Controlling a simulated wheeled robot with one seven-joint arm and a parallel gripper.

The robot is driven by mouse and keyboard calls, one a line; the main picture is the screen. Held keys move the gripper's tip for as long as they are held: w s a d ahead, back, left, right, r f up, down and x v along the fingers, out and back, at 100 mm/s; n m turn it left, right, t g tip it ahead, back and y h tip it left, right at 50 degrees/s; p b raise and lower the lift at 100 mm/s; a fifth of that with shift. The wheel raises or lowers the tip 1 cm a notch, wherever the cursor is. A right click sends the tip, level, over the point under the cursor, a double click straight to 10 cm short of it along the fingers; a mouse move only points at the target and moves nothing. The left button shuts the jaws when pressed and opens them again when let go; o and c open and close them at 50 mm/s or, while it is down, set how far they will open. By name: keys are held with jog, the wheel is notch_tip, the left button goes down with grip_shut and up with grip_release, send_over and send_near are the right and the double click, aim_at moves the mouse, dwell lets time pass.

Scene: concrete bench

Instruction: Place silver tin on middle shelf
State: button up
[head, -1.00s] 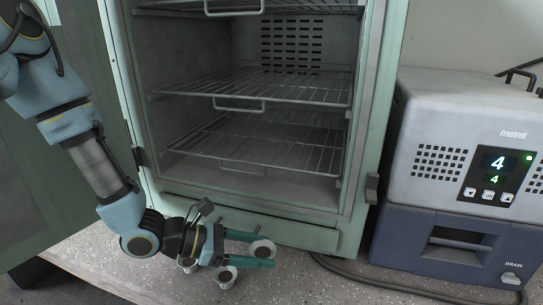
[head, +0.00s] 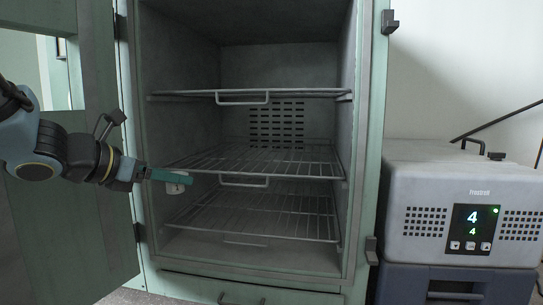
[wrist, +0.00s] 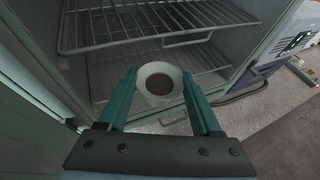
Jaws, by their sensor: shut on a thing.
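The silver tin (head: 178,187) is a small pale cup, held between the green fingers of my gripper (head: 168,177). It is in front of the cabinet's left side, about level in the picture with the front edge of the middle shelf (head: 270,162). In the wrist view the tin (wrist: 160,86) shows a pale rim and a darker inside, with my fingers (wrist: 161,98) on both sides of it. The middle shelf is a bare wire rack with a front handle loop. In the head view my fingers hide part of the tin.
The green cabinet (head: 365,150) stands open, its door (head: 70,225) swung left behind my arm. An empty top rack (head: 300,93) and bottom rack (head: 270,213) lie above and below the middle one. A grey and blue cooling unit (head: 400,200) stands to the right.

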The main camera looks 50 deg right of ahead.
jog(key=shift+w+a+r+t, duration=0.1)
jog(key=shift+a+r+t, duration=0.1)
jog(key=shift+r, duration=0.3)
jog(key=shift+w+a+r+t, duration=0.1)
jog(key=shift+a+r, duration=0.05)
jog(key=shift+r, duration=0.35)
jog(key=shift+d+r, duration=0.15)
jog(key=shift+d, duration=0.05)
jog(key=p, duration=0.7)
send_near(258, 158)
jog(key=d, duration=0.3)
jog(key=w+d, duration=0.1)
jog(key=d, duration=0.1)
jog(key=shift+d+r, duration=0.15)
jog(key=shift+d, duration=0.2)
jog(key=d+p, duration=0.1)
jog(key=d, duration=0.1)
jog(key=d+p, duration=0.1)
jog(key=d, duration=0.1)
jog(key=shift+w+r+p, duration=0.1)
jog(key=shift+w+p, duration=0.2)
jog(key=shift+w, duration=0.05)
jog(key=shift+a+f, duration=0.1)
jog(key=shift+f, duration=0.2)
jog(key=shift+f+b, duration=0.2)
jog(key=shift+b, duration=0.1)
jog(key=o, duration=1.3)
jog(key=shift+r, duration=0.1)
jog(key=shift+o, duration=0.2)
jog(key=shift+r, duration=0.15)
